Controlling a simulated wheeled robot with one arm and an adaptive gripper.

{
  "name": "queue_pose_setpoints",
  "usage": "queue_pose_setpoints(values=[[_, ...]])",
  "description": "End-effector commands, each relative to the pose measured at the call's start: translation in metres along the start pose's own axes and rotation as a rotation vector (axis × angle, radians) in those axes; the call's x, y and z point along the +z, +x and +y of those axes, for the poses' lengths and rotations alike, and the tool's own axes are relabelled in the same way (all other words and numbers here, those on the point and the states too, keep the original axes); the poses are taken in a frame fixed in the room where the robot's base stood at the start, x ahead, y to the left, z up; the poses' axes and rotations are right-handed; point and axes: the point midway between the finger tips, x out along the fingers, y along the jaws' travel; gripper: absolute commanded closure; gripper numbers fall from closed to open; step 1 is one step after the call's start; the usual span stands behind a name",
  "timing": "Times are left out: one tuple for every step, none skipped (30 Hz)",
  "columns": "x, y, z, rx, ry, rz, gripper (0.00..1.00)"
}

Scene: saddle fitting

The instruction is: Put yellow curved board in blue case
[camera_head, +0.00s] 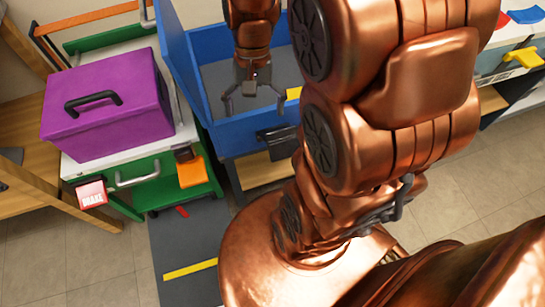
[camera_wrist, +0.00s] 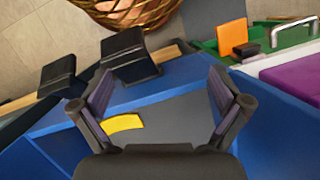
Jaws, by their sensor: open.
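The blue case (camera_head: 183,60) is an open box with a grey floor in the head view; its wall also shows in the wrist view (camera_wrist: 270,115). A small yellow, slightly curved board (camera_wrist: 122,123) lies on the grey floor in the wrist view. It shows partly in the head view (camera_head: 293,93), where my arm hides some of it. My gripper (camera_head: 256,104) is open and empty, pointing down over the case interior. In the wrist view its fingers (camera_wrist: 158,80) are spread wide, apart from the board. Another yellow curved piece (camera_head: 524,57) lies on the right-hand surface.
A purple toolbox (camera_head: 105,105) stands on a green-and-white cart (camera_head: 150,148) left of the case. Black latches (camera_wrist: 125,55) stick out from the case's front. Red (camera_head: 497,20) and blue (camera_head: 527,15) pieces lie at the upper right. The floor in front is mostly clear.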

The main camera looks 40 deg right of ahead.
Motion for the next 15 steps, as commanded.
queue_pose_setpoints(values=[[0.018, 0.001, -0.001, 0.019, -0.068, 0.006, 0.01], [0.028, 0.003, -0.001, 0.031, -0.105, 0.004, 0.01], [0.04, 0.004, 0.0, 0.045, -0.155, 0.006, 0.01], [0.049, 0.005, 0.001, 0.057, -0.195, 0.009, 0.01], [0.057, 0.006, 0.002, 0.068, -0.233, 0.01, 0.01], [0.069, 0.009, 0.004, 0.084, -0.283, 0.008, 0.01], [0.077, 0.01, 0.007, 0.095, -0.319, 0.009, 0.01], [0.085, 0.012, 0.009, 0.107, -0.356, 0.01, 0.01], [0.094, 0.014, 0.012, 0.12, -0.4, 0.01, 0.01], [0.1, 0.016, 0.014, 0.13, -0.432, 0.011, 0.01], [0.105, 0.017, 0.017, 0.139, -0.462, 0.012, 0.01], [0.112, 0.019, 0.02, 0.151, -0.497, 0.011, 0.01], [0.117, 0.021, 0.022, 0.159, -0.52, 0.009, 0.01], [0.12, 0.022, 0.025, 0.165, -0.539, 0.007, 0.01], [0.123, 0.023, 0.028, 0.173, -0.563, 0.007, 0.01]])
